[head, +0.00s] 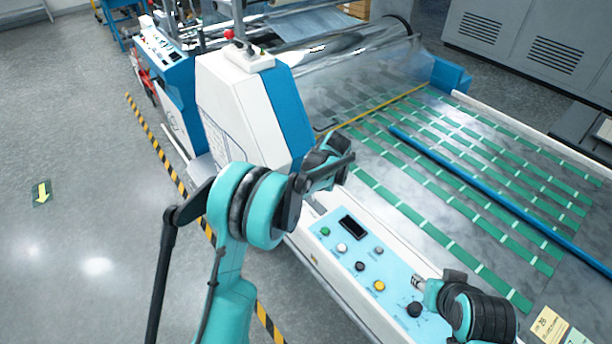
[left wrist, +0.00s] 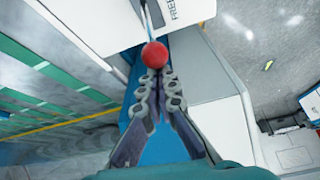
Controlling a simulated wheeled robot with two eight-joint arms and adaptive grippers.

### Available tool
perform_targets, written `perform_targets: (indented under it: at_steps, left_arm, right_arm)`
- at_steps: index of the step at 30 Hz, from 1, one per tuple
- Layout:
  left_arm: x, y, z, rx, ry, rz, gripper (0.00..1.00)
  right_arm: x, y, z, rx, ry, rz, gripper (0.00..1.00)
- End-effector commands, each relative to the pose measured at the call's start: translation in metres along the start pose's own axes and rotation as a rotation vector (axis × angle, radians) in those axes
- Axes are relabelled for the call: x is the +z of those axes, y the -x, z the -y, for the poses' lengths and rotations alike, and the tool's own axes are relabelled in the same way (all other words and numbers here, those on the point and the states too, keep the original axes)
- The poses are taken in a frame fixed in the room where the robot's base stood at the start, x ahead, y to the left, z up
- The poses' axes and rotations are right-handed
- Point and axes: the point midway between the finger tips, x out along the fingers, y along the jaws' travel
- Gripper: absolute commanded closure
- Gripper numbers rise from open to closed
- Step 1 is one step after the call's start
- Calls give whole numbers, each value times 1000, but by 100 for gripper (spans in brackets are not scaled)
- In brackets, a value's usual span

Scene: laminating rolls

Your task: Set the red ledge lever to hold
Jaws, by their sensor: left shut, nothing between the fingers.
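The red ball (left wrist: 154,54) of the lever shows in the left wrist view, on a thin rod beside a white plate (left wrist: 180,12) with lettering that seems to read FREE. My left gripper (left wrist: 158,82) is shut and empty, its fingertips right at the ball's lower edge in the picture. I cannot tell if they touch it.
The light blue control panel (head: 350,250) has several buttons and a black knob (head: 414,310). The bed with green strips (head: 395,200) and a blue bar (head: 480,195) extends right. Grey floor (head: 70,130) is clear at left.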

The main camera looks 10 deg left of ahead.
Motion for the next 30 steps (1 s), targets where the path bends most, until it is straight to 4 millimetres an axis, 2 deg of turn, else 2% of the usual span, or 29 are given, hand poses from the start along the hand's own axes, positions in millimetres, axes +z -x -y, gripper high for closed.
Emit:
perform_targets:
  at_steps: [1,13,30]
  left_arm:
    - [9,2,-2,-3,-8,-40,100]
    - [45,24,-9,-52,-22,-393,100]
    - [72,34,-12,-54,-19,-387,100]
  right_arm:
    - [4,-6,0,0,0,0,60]
    - [24,-33,0,0,0,0,60]
    - [30,-41,0,0,0,0,60]
